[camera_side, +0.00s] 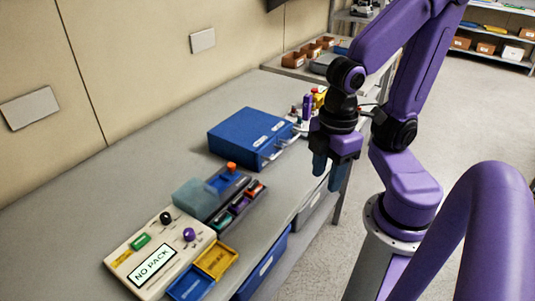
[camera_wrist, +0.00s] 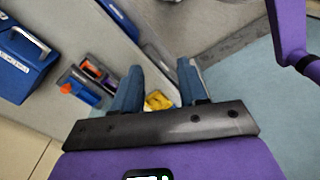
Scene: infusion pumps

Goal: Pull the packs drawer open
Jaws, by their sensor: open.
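A blue cabinet (camera_side: 235,128) stands on the grey bench in the side view. Its front has two white labels, too small to read, and two light handles (camera_side: 272,154). I cannot tell which front is the packs drawer; both look shut. The cabinet also shows at the left edge of the wrist view (camera_wrist: 18,72), with one handle (camera_wrist: 30,38) visible. My gripper (camera_side: 327,172) hangs fingers down, open and empty, to the right of the cabinet by the bench's front edge. In the wrist view its fingers (camera_wrist: 158,76) are spread apart, clear of the handles.
A cream pump panel reading "NO PACK" (camera_side: 152,262) lies at the near end of the bench, with blue and yellow trays (camera_side: 216,259) beside it. A dark rack (camera_side: 240,207) stands between panel and cabinet. Small bottles (camera_side: 307,105) stand behind the gripper.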

